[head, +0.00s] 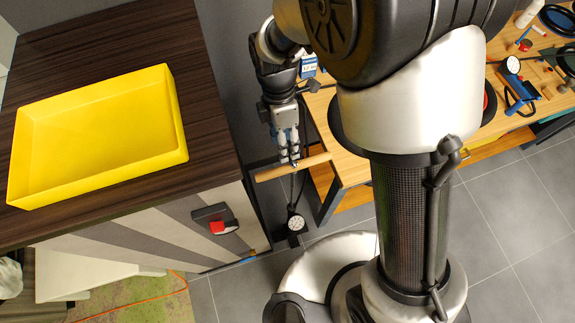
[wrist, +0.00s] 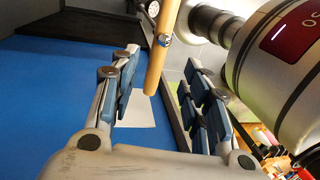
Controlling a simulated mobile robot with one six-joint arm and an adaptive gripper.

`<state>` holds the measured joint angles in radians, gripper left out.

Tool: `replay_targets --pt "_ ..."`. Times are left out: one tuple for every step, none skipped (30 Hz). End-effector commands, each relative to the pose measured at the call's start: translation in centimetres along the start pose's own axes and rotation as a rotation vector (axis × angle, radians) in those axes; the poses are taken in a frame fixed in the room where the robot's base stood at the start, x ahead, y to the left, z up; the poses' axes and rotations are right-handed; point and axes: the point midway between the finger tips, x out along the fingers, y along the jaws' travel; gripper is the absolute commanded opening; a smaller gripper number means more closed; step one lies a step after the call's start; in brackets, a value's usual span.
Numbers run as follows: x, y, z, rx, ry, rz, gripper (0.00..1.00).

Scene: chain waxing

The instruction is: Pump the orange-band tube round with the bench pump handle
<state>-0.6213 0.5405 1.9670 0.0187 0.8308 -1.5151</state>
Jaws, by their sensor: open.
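The pump handle, a light wooden bar (head: 309,163), lies crosswise at my gripper's fingertips in the head view. A dark pump gauge with a white dial (head: 296,223) shows below it near the floor. My gripper (head: 289,156) points down at the bar, with its fingers apart. In the wrist view the bar (wrist: 158,60) shows in the gap between the fingers of my gripper (wrist: 161,62), with a metal fitting partway along it. Whether the fingers touch the bar I cannot tell. I cannot make out an orange band on any tube.
A yellow tray (head: 95,130) rests on the dark wood cabinet (head: 80,45) at left. A wooden bench (head: 347,165) stands right of the handle, partly hidden by my arm. A blue gauge tool (head: 518,85) lies on its right part. Grey floor (head: 510,215) is clear at lower right.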

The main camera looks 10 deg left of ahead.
Motion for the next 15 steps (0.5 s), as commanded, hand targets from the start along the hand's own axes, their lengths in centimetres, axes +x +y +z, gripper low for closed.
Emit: replay_targets --pt "1.4 -0.1 0.0 0.0 0.0 -0.005 0.43" --pt "2.0 -0.1 0.0 0.0 0.0 -0.006 0.43" --pt "2.9 -0.1 0.0 0.0 0.0 -0.005 0.43" --pt "3.6 -0.1 0.0 0.001 0.0 -0.006 0.43" --pt "4.2 -0.1 0.0 0.001 0.0 -0.006 0.43" --pt "5.1 -0.1 0.0 0.001 0.0 -0.005 0.43" --pt "5.7 -0.1 0.0 0.001 0.0 -0.005 0.43" --pt "6.4 -0.1 0.0 0.001 0.0 -0.005 0.43" --pt "7.1 -0.1 0.0 0.001 0.0 -0.005 0.43" --pt "7.7 -0.1 0.0 0.001 0.0 -0.004 0.43" --pt "8.2 -0.1 0.0 0.001 0.0 -0.005 0.43" --pt "8.9 -0.1 0.0 0.001 0.0 -0.003 0.43" --pt "9.3 -0.1 0.0 0.001 0.0 -0.004 0.43" --pt "9.7 -0.1 0.0 0.001 0.0 -0.003 0.43" --pt "10.1 0.0 0.0 0.001 0.0 -0.001 0.43"
